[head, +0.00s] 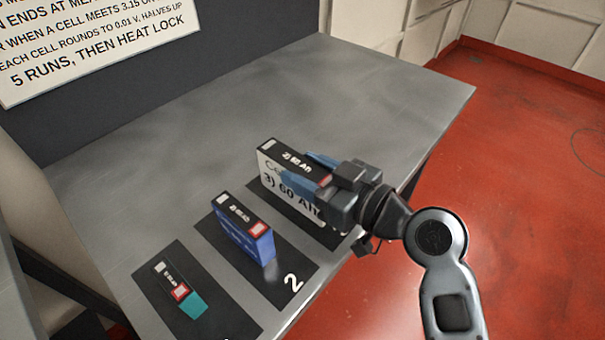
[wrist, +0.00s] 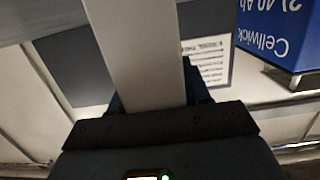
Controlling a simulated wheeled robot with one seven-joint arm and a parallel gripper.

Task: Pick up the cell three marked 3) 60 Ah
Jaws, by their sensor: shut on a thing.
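Cell three (head: 271,172) is a pale grey block with a black top, marked "3) 60 Ah" on its side. It stands upright at the third dark mat (head: 257,187), on the right of the row. My gripper (head: 304,170) is shut on it from the right, with a blue finger along each broad side. The gripper hides the cell's right end. In the wrist view, a pale face of the cell (wrist: 140,50) runs up between the fingers. I cannot tell whether its bottom touches the mat.
A blue cell (head: 240,240), marked 2) 40 Ah in the wrist view (wrist: 276,35), stands on mat 2 (head: 283,262). A smaller teal cell (head: 193,305) is on the leftmost mat (head: 225,310). The grey table (head: 190,150) is clear behind. A wall sign (head: 100,40) hangs at the back.

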